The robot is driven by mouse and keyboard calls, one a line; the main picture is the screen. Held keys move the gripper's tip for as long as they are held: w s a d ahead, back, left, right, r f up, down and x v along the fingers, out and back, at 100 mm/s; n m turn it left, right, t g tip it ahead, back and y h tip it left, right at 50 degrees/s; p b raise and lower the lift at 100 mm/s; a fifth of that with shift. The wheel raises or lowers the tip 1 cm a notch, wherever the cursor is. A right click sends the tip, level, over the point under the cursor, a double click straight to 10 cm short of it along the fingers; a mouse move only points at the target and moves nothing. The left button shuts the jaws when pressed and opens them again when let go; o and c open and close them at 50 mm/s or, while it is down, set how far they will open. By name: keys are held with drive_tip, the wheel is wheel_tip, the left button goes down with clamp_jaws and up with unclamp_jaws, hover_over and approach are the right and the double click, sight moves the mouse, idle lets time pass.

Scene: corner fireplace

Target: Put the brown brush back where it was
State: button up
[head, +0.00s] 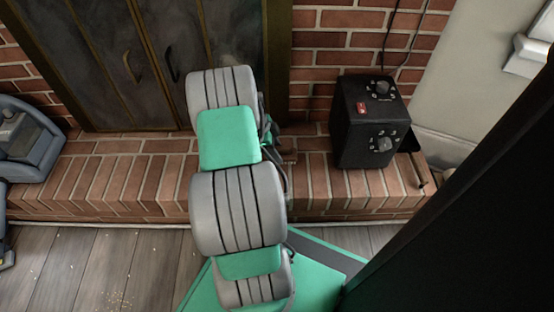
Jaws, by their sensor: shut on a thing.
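I cannot make out the brown brush in the head view. My own grey and green arm reaches up the middle of the picture, over the brick hearth (110,183) and in front of the fireplace doors (120,60). My gripper is not visible; the arm's links hide whatever is beneath and behind them. Small dark parts show along the arm's right side, too unclear to name.
A black box with two dials and a red switch (362,107) stands on the hearth right of my arm. A grey-blue object (28,140) is at the left edge. Crumbs lie on the wooden floor (95,265).

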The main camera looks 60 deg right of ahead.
drive_tip(key=shift+f+b, duration=0.4)
drive_tip(key=shift+f, duration=1.15)
drive_tip(key=shift+f, duration=0.15)
drive_tip(key=o, duration=1.2)
